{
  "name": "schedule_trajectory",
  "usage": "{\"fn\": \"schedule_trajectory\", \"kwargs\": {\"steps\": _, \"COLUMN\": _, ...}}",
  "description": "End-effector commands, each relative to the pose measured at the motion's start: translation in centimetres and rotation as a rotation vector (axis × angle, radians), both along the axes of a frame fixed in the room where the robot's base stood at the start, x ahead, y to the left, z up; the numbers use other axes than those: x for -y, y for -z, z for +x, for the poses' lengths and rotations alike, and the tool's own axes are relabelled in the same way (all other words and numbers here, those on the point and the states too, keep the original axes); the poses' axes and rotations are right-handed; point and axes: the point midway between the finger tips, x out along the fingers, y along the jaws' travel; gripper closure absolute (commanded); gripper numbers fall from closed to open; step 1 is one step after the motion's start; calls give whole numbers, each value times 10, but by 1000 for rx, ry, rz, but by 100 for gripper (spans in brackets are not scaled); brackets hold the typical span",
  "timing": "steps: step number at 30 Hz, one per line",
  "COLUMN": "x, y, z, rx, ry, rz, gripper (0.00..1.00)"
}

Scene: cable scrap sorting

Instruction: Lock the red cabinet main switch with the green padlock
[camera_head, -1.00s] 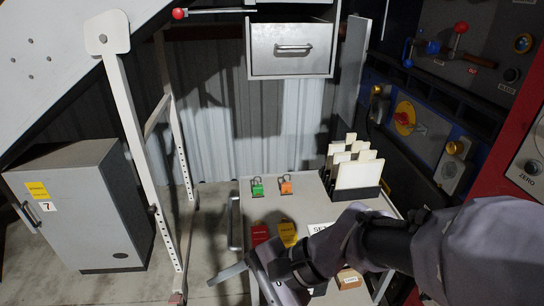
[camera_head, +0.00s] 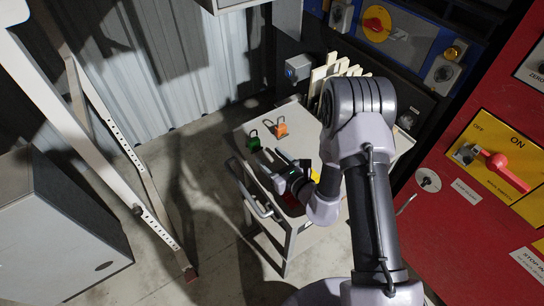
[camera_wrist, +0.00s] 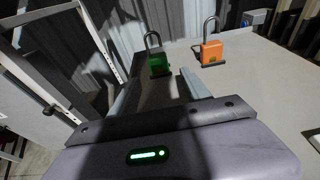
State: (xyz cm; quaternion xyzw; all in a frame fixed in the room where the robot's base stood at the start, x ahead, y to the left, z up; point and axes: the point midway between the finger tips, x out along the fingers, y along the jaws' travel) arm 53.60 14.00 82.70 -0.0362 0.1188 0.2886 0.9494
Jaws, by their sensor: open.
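The green padlock (camera_head: 254,143) stands near the far left corner of the cart top (camera_head: 246,128), its shackle up. It also shows in the wrist view (camera_wrist: 158,64), just beyond and between my fingertips. My gripper (camera_head: 275,162) is open and empty, low over the cart, pointing at the green padlock with a small gap left. In the wrist view its two fingers (camera_wrist: 160,82) are spread apart. The red cabinet (camera_head: 440,222) is at the right. Its main switch (camera_head: 503,171) has a red handle on a yellow plate marked OFF and ON.
An orange padlock (camera_head: 281,129) stands close to the right of the green one and also shows in the wrist view (camera_wrist: 212,51). Pale upright plates (camera_head: 325,76) stand at the cart's back. A grey cabinet (camera_head: 60,235) and metal frame are at the left.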

Motion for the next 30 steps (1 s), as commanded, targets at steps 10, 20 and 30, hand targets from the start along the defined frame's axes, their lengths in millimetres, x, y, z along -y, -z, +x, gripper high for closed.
{"fn": "schedule_trajectory", "kwargs": {"steps": 10, "x": -29, "y": 12, "z": 39, "rx": 2, "ry": -5, "rz": 1, "gripper": 44}}
{"fn": "schedule_trajectory", "kwargs": {"steps": 20, "x": -46, "y": 20, "z": 66, "rx": 1, "ry": -4, "rz": 1, "gripper": 44}}
{"fn": "schedule_trajectory", "kwargs": {"steps": 30, "x": -48, "y": 20, "z": 69, "rx": -1, "ry": -4, "rz": 2, "gripper": 44}}
